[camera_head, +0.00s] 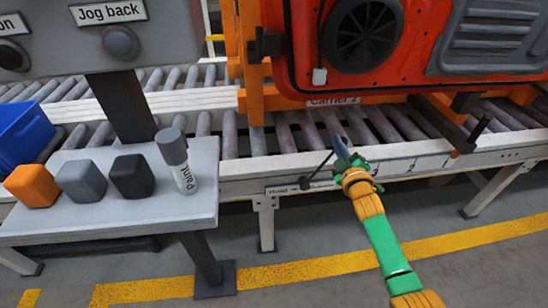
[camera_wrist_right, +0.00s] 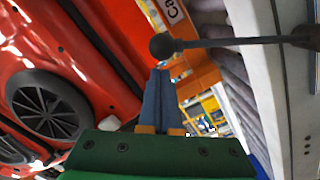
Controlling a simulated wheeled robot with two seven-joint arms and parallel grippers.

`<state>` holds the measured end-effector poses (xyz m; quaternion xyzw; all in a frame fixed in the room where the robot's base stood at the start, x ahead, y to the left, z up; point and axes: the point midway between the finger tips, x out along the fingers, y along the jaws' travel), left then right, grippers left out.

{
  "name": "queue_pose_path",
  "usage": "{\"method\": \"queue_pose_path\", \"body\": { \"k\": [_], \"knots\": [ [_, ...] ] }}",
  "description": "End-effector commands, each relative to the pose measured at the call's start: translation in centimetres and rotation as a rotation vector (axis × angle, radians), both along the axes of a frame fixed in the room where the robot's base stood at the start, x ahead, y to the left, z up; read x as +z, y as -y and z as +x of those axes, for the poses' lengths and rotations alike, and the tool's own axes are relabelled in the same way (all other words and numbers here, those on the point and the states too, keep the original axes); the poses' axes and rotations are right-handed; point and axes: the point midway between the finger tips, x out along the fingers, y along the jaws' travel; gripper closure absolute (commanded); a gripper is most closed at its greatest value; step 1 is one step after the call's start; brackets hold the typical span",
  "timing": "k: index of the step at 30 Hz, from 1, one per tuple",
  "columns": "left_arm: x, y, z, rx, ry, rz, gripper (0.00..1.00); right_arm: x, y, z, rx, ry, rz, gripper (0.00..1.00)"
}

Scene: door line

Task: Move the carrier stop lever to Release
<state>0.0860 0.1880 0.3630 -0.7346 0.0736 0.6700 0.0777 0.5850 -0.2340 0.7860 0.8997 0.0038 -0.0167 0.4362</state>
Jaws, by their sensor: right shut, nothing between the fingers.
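The carrier stop lever (camera_head: 318,167) is a thin dark rod on the front rail of the roller conveyor, leaning up to the right in the head view. A label that seems to read Hold (camera_head: 278,190) is left of its base; the lettering to the right is hard to read. My right gripper (camera_head: 339,146) is shut and empty at the lever's upper end. In the right wrist view the lever's round black knob (camera_wrist_right: 162,46) is right at the tips of the shut fingers (camera_wrist_right: 157,85); I cannot tell whether they touch. My left gripper is out of view.
A red door on an orange carrier (camera_head: 255,100) hangs just behind the lever. The floor in front of the rail is clear.

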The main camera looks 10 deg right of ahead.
Motion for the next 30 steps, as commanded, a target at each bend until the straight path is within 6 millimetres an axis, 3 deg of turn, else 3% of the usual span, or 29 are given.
{"method": "queue_pose_path", "body": {
  "k": [9, 30],
  "knots": [
    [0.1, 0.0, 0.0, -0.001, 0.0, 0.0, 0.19, -0.5, 1.2, 0.1, 0.0, -0.002, 0.063, 1.0],
    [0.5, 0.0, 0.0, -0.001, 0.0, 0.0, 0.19, -0.2, 1.3, 0.0, -0.003, -0.007, 0.066, 1.0]
  ]
}}
